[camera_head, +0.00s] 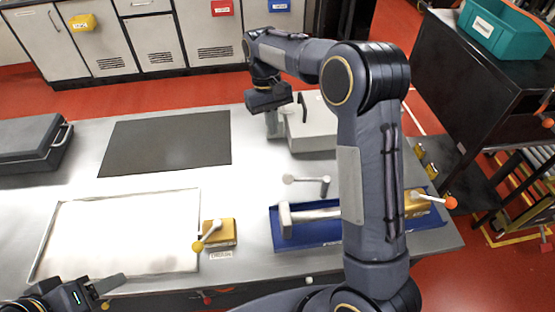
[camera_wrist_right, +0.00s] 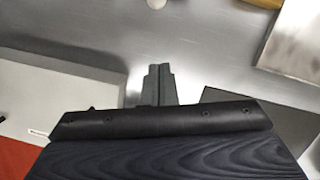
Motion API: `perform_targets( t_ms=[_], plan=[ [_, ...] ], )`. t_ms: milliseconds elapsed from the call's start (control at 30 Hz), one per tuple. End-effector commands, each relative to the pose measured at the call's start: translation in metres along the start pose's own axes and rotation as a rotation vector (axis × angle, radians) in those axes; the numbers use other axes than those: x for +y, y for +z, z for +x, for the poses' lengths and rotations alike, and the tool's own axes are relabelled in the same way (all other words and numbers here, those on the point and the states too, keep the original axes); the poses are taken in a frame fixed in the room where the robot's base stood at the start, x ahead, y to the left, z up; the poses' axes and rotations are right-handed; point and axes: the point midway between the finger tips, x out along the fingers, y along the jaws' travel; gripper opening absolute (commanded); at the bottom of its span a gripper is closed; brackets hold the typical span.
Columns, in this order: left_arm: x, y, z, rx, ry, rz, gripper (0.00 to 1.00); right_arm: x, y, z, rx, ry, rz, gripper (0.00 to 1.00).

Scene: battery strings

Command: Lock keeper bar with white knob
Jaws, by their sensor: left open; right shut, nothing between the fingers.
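A grey keeper bar (camera_head: 310,180) with a white knob (camera_head: 288,179) stands at the middle of the table, in front of a light grey box (camera_head: 315,135). The bar lies roughly level and its knob is at the left end. A white knob shows at the top edge of the right wrist view (camera_wrist_right: 156,3). My right gripper (camera_head: 300,104) is behind the bar near the box, partly hidden by its wrist; its shut, empty fingers show in the right wrist view (camera_wrist_right: 158,80). My left gripper (camera_head: 106,293) is open at the lower left, apart from the bar.
A blue tray (camera_head: 328,236) holds a grey handled part and a yellow block with an orange knob (camera_head: 450,202), partly hidden by my right arm. A yellow block (camera_head: 222,234) with a yellow-knobbed lever stands left of it. A white tray (camera_head: 125,240), dark mat (camera_head: 170,142) and grey case (camera_head: 30,142) lie left.

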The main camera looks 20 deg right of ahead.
Motion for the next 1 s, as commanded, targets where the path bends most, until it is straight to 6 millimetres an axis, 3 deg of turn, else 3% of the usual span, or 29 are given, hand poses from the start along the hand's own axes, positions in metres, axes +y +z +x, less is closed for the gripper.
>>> perform_targets(
  t_ms=[433, 700, 1000],
  plan=[
    [0.004, -0.005, -0.009, 0.000, 0.000, 0.000, 0.54, 0.000, 0.002, 0.091, -0.005, -0.002, 0.000, 0.00],
    [0.008, -0.009, -0.017, 0.000, 0.000, 0.000, 0.54, 0.000, 0.033, 0.101, 0.000, -0.002, 0.000, 0.00],
    [0.008, -0.009, -0.017, 0.000, 0.000, 0.000, 0.54, 0.000, 0.037, 0.104, 0.002, -0.002, 0.000, 0.00]
  ],
)
